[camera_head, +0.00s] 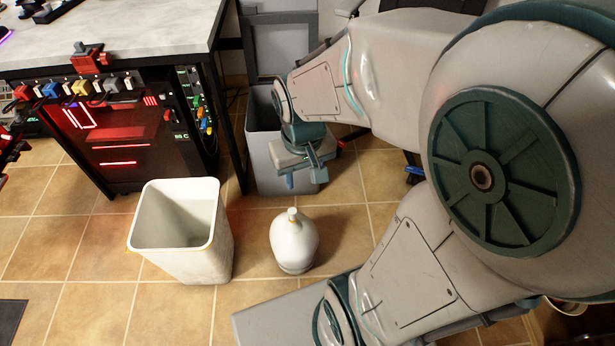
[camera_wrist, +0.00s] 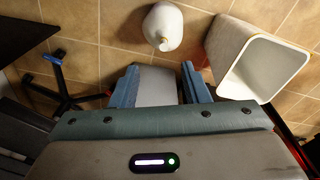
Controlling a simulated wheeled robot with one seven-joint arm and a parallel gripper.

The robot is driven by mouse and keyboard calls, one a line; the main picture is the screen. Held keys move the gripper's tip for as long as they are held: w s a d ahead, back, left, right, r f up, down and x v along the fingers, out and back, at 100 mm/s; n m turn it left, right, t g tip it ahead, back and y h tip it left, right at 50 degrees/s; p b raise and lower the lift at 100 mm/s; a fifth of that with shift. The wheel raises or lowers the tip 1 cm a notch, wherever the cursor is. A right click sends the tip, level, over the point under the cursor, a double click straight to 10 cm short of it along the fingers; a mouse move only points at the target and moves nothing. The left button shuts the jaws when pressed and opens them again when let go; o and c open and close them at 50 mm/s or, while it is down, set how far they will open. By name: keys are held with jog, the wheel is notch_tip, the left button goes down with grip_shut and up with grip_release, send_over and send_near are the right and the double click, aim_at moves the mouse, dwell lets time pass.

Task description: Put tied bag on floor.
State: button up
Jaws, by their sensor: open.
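The tied bag (camera_head: 293,243) is white and rounded with a short knotted top. It stands upright on the tiled floor (camera_head: 345,235), to the right of the white bin. The bag also shows at the top middle of the wrist view (camera_wrist: 163,27), beyond my fingertips and apart from them. My gripper (camera_head: 305,178) is open, with nothing seen held in it, in front of the grey bin in the head view. Its two blue fingers (camera_wrist: 160,85) are spread in the wrist view, with a grey surface visible between them.
An open, empty-looking white bin (camera_head: 185,255) stands left of the bag. A grey bin (camera_head: 262,155) stands behind my gripper. A desk (camera_head: 120,40) with a red-lit computer case (camera_head: 125,140) is at the left. Bare floor lies around the bag.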

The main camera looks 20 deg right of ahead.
jog(key=s+r, duration=0.1)
jog(key=s, duration=0.1)
jog(key=s+r, duration=0.2)
jog(key=shift+a, duration=0.2)
